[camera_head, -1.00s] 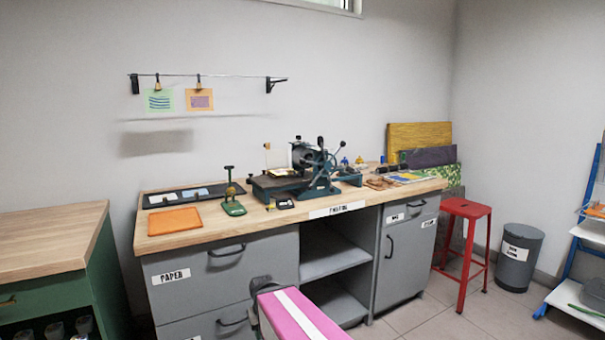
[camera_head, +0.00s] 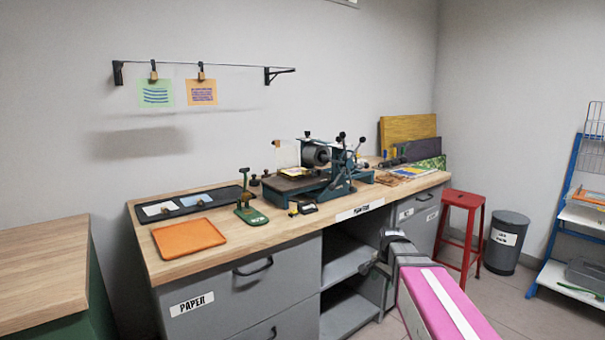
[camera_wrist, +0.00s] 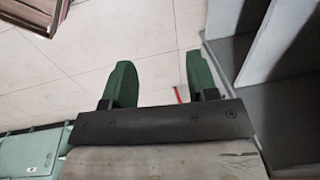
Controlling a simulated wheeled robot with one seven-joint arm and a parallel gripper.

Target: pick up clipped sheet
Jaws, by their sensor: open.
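The left one is a green sheet (camera_head: 156,93) with blue wavy lines. The right one is an orange sheet (camera_head: 202,92) with purple print. My gripper (camera_wrist: 157,64) shows in the wrist view with two green fingers spread apart and nothing between them. It points toward the tiled floor beside a grey cabinet. In the head view my pink arm is low at the right, in front of the cabinet, far from both sheets.
Below the sheets is a wooden-topped workbench (camera_head: 175,268) with an orange tray (camera_head: 188,238), a dark tray (camera_head: 190,204), a green stand (camera_head: 249,212) and a press (camera_head: 318,180). A red stool (camera_head: 462,201) and grey bin (camera_head: 507,241) stand to the right. Another wooden-topped counter (camera_head: 45,265) is at left.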

